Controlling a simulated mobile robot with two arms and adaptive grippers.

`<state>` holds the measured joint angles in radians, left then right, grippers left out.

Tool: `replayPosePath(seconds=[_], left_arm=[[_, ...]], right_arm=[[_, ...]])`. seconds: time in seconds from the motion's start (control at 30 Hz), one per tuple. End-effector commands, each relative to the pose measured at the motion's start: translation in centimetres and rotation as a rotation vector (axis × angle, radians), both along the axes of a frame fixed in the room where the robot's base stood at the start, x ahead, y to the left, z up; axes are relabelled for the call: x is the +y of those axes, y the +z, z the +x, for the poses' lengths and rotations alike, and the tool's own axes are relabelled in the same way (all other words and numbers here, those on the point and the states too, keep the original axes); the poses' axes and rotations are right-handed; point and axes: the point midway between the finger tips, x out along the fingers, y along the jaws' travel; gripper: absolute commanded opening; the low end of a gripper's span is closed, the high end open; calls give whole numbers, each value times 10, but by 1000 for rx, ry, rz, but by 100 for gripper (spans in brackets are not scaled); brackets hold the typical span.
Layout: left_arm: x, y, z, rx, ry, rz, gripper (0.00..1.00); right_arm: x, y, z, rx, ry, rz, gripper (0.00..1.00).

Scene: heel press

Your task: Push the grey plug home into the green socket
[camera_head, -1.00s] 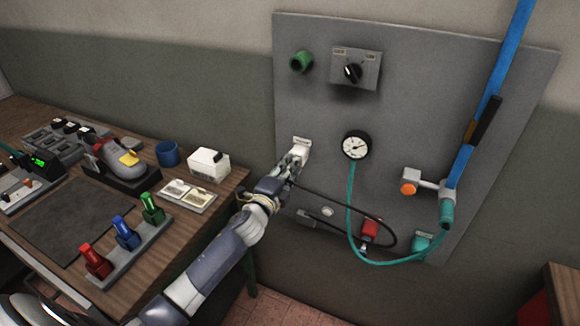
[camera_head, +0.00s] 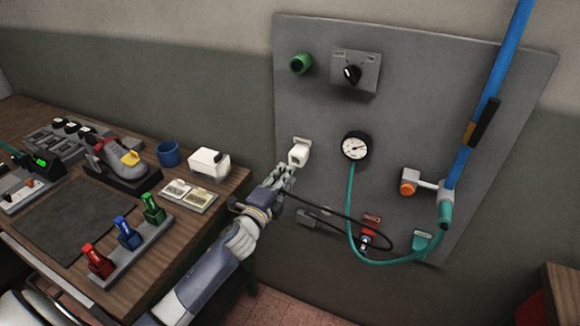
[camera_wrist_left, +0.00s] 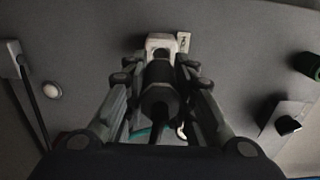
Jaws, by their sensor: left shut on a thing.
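My left gripper (camera_head: 285,175) is shut on a dark grey plug (camera_wrist_left: 160,90) with a black cable. In the left wrist view the plug sits between the fingers, facing a white socket (camera_wrist_left: 161,42). In the head view this white socket (camera_head: 300,151) is just above the fingertips and looks clear of them; the plug is mostly hidden by the fingers. My right gripper is not in view.
The grey panel (camera_head: 420,110) carries a gauge (camera_head: 356,147), a red socket (camera_head: 371,221), a green round fitting (camera_head: 301,63) and an orange-ended valve (camera_head: 409,188). A teal hose (camera_head: 351,205) and the black cable (camera_head: 345,217) loop below the gauge. A cluttered bench (camera_head: 218,190) stands left.

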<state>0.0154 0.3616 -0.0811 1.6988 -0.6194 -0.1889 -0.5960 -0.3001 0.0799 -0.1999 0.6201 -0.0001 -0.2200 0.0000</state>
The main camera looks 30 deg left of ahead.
Motion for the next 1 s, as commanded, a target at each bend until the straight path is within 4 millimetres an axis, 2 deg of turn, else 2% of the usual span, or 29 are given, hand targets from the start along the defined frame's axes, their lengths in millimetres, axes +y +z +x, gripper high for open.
replayPosePath(seconds=[0.3, 0.77, 1.0], left_arm=[[0, 1, -12, -1, 0, 0, 0], [0, 1, -15, -1, 0, 0, 0], [-1, 1, -24, -1, -1, -1, 0]], right_arm=[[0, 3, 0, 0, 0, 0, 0], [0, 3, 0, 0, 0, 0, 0], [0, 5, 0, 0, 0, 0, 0]])
